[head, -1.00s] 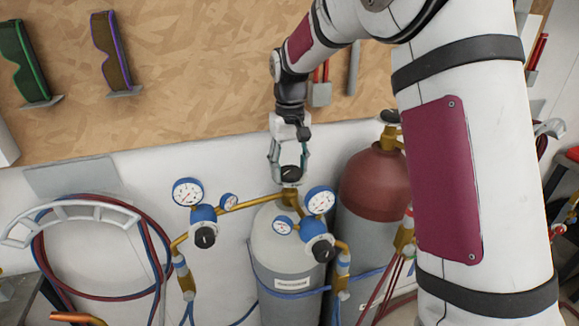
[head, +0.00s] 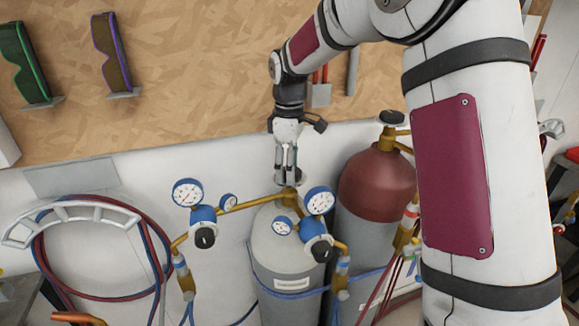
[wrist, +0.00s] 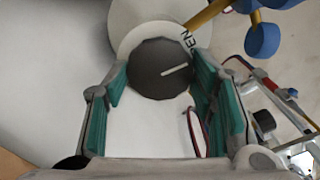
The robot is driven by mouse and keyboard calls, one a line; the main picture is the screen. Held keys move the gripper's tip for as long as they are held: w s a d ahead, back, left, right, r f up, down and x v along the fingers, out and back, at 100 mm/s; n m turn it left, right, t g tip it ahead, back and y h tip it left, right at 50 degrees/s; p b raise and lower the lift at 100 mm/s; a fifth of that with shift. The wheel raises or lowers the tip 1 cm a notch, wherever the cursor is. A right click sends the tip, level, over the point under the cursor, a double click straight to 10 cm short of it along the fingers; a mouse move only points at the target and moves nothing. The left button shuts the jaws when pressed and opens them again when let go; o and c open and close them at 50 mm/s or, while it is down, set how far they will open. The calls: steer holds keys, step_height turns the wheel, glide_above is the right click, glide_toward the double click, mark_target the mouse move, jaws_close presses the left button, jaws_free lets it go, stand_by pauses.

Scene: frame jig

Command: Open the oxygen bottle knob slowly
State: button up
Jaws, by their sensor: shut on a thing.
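The oxygen bottle is the grey cylinder (head: 275,258) with a label, standing against the wall. Its dark round knob (wrist: 161,69) is on top and carries a white line pointing up and right, toward partly visible lettering that reads "PEN". My gripper (head: 287,178) points down over the bottle. In the wrist view its teal finger pads are on the left and right sides of the knob, shut on it. In the head view the fingers hide most of the knob.
Gauges with blue regulators (head: 203,215) flank the bottle on brass pipes. A red-topped bottle (head: 376,185) with its own black knob (head: 392,117) stands close on the right. Coiled red and blue hoses (head: 100,292) hang at left. Goggles hang on the board behind.

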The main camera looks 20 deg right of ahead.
steer(key=shift+n, duration=1)
steer(key=o, duration=1.1)
steer(key=shift+o, duration=0.2)
step_height(320, 180, up, 12)
